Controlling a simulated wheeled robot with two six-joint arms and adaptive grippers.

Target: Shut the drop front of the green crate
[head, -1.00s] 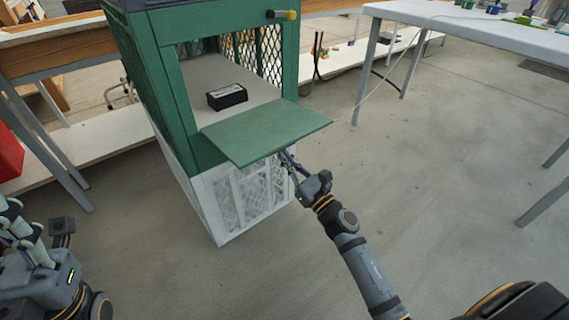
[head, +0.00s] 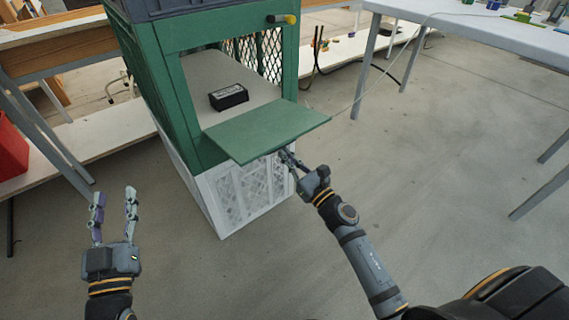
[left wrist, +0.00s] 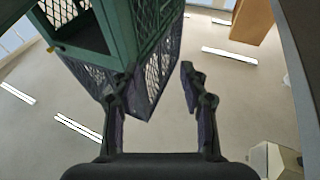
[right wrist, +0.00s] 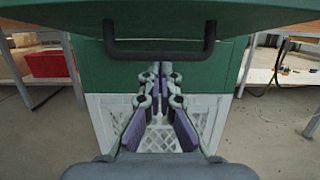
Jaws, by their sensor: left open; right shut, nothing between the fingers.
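The green crate (head: 185,110) stands at centre in the head view, its drop front (head: 268,130) folded outward and nearly level. A black box with a pale label (head: 229,97) sits inside. My right gripper (head: 286,154) is shut and empty, just under the front edge of the drop front. In the right wrist view its fingertips (right wrist: 161,72) are below a dark handle (right wrist: 160,54) under the green panel; whether they touch anything cannot be told. My left gripper (head: 115,198) is open and empty, left of the crate and apart from it. The crate shows in the left wrist view (left wrist: 128,30).
The green crate stands on a white lattice crate (head: 245,190). A yellow-and-black knob (head: 283,18) sticks out above the opening. A white table (head: 470,30) stands at right, and a red bin (head: 10,150) is at far left. The floor right of the crate is clear.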

